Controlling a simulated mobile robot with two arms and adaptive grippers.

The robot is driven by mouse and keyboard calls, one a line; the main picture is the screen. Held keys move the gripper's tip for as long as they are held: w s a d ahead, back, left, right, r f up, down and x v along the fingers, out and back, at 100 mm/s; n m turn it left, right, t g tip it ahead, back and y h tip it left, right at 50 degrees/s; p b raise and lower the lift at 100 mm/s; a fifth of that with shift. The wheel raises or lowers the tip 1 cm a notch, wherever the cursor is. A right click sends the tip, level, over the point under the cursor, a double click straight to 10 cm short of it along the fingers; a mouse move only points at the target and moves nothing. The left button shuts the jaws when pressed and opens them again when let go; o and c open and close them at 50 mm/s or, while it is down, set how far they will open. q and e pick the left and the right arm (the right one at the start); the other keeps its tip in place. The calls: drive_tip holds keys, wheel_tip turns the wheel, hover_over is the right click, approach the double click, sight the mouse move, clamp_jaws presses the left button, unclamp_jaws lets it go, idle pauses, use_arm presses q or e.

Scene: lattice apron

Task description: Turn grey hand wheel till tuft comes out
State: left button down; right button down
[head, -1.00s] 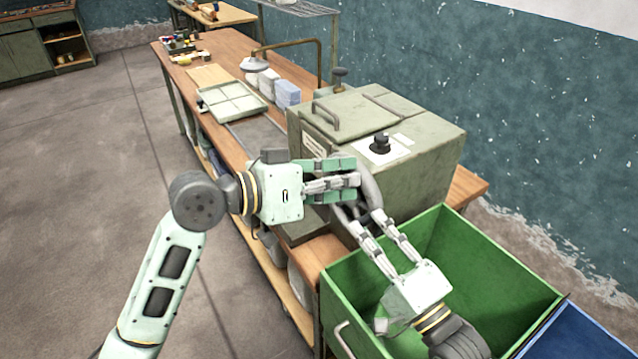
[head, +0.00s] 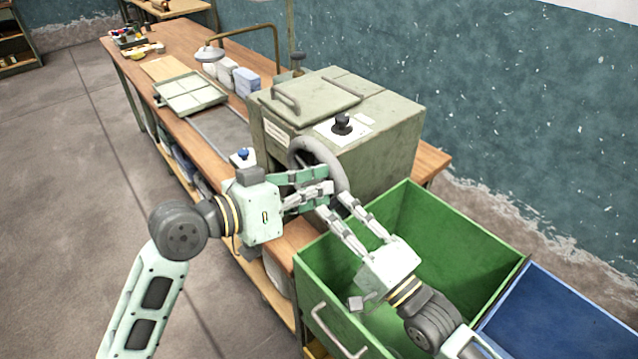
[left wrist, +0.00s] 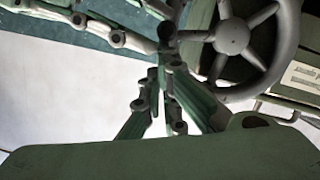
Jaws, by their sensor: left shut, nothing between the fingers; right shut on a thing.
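The grey hand wheel (head: 325,150) is on the front of the green machine (head: 385,150); its hub and spokes show in the left wrist view (left wrist: 232,37). My left gripper (head: 328,186) is shut and empty, in front of the wheel's lower part. In the left wrist view its fingertips (left wrist: 165,62) meet beside the rim, just below a dark round knob (left wrist: 167,31). My right gripper (head: 335,205) is shut at the wheel's lower right side, over the green bin; its fingers hide the exact contact. I see no tuft.
The open green bin (head: 485,262) stands below the wheel, with a blue bin (head: 565,310) to its right. On the wooden bench (head: 170,60) are a tray (head: 190,93) and white and blue blocks (head: 246,80). The floor at left is clear.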

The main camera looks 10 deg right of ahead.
use_arm(q)
drive_tip(key=shift+s+d+f, duration=0.15)
drive_tip(key=shift+f, duration=0.25)
use_arm(e)
drive_tip(key=shift+a+f, duration=0.15)
use_arm(q)
drive_tip(key=shift+f, duration=0.1)
use_arm(e)
drive_tip(key=c, duration=1.7)
unclamp_jaws()
drive_tip(key=shift+c, duration=0.2)
use_arm(q)
drive_tip(key=shift+w+a, duration=0.25)
drive_tip(key=shift+w, duration=0.15)
use_arm(e)
drive_tip(key=shift+o, duration=0.3)
drive_tip(key=shift+w+a, duration=0.2)
drive_tip(key=shift+w, duration=0.15)
use_arm(q)
drive_tip(key=shift+w+a, duration=0.1)
drive_tip(key=shift+a, duration=0.05)
